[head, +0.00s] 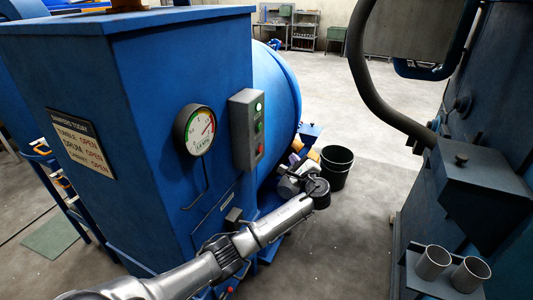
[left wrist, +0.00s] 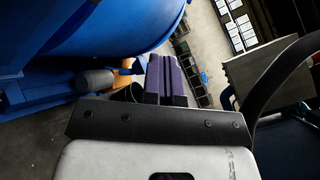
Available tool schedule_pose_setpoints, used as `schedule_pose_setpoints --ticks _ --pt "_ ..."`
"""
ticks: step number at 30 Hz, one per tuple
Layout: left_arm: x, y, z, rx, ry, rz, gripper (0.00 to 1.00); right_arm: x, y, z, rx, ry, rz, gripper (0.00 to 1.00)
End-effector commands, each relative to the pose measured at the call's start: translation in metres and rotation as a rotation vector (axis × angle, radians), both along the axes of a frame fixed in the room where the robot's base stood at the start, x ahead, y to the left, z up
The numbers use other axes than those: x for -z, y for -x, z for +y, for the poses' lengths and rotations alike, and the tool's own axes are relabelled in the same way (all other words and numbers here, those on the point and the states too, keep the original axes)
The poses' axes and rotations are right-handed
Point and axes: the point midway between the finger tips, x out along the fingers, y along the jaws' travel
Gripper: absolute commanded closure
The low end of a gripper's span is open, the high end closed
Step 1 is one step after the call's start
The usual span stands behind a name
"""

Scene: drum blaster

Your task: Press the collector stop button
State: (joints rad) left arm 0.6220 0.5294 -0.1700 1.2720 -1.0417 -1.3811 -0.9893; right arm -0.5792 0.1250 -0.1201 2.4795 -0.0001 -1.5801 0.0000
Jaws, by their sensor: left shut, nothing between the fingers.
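A grey control box (head: 246,130) is mounted on the right face of the blue cabinet, beside a round gauge (head: 195,132). It has a lit green lamp at the top (head: 258,107), a green button (head: 259,127) in the middle and a red button (head: 260,148) at the bottom. Any lettering on it is too small to read. My left gripper (head: 297,146) is to the right of the box, apart from it, in front of the blue drum. Its purple-padded fingers (left wrist: 165,78) are shut and empty in the left wrist view. The box is not visible there. My right gripper is out of view.
The blue cabinet (head: 155,130) and drum (head: 283,95) fill the left side. A black bucket (head: 336,167) stands on the floor beyond my left wrist. A dark machine (head: 485,170) with a thick hose (head: 362,75) stands at the right. Open floor lies between.

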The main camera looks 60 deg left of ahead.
Motion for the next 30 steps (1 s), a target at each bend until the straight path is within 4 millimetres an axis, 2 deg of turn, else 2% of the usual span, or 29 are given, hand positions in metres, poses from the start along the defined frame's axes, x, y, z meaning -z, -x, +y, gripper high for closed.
schedule_pose_setpoints --ticks 11,26,30 --pt "0.0 0.004 0.005 0.0 0.0 -0.001 1.0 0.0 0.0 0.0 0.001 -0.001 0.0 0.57" --pt "0.0 0.037 0.05 0.001 0.0 -0.001 1.0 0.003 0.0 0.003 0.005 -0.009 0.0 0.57" --pt "-0.001 0.044 0.06 0.0 0.001 0.0 1.0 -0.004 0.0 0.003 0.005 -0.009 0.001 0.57"
